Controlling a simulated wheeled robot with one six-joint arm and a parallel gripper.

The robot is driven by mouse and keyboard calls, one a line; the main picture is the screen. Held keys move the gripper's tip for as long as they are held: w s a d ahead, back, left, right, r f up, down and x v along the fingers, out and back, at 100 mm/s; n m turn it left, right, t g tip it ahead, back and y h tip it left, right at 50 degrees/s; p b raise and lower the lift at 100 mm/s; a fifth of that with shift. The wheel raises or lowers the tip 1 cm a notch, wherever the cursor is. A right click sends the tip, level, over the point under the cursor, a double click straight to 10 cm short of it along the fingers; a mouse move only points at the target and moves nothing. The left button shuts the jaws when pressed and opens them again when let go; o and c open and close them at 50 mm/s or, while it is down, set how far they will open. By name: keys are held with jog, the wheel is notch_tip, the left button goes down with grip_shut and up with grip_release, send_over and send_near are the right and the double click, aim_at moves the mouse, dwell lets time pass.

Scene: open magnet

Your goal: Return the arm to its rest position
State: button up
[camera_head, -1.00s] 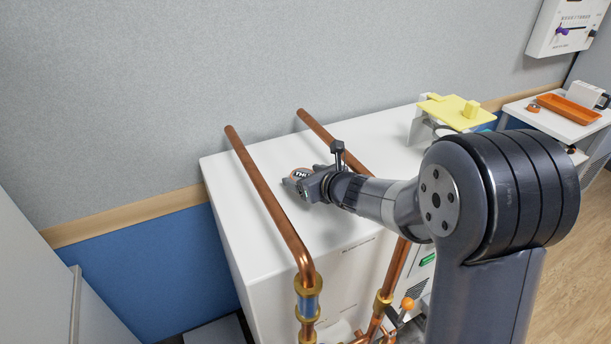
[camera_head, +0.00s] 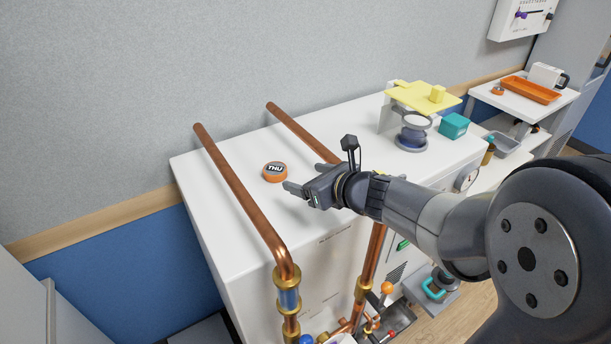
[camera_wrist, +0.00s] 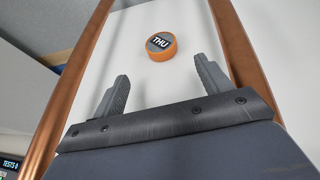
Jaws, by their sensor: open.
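My gripper (camera_head: 296,192) is open and empty above the white cabinet top, between the two copper pipes. In the wrist view its two fingers (camera_wrist: 165,85) stand wide apart with nothing between them. An orange puck (camera_head: 275,172) with a dark face marked "THU" lies on the cabinet top, just beyond the fingertips and apart from them. The puck also shows in the wrist view (camera_wrist: 161,46), ahead of the fingers. My arm reaches in from the lower right.
Copper pipes (camera_head: 240,195) (camera_head: 300,132) flank the gripper. A stand with a yellow plate (camera_head: 408,96) and a teal box (camera_head: 454,125) are at the cabinet's right. An orange tray (camera_head: 530,90) sits on a side table. An orange-knobbed valve (camera_head: 386,287) is below.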

aim_at(278, 171)
jog(key=shift+w, duration=0.1)
jog(key=x, duration=1.1)
jog(key=shift+w+a+f, duration=0.1)
jog(key=shift+w+a, duration=0.05)
jog(key=shift+a, duration=0.15)
jog(key=shift+w+a+f, duration=0.1)
jog(key=shift+f, duration=0.2)
jog(key=shift+r, duration=0.25)
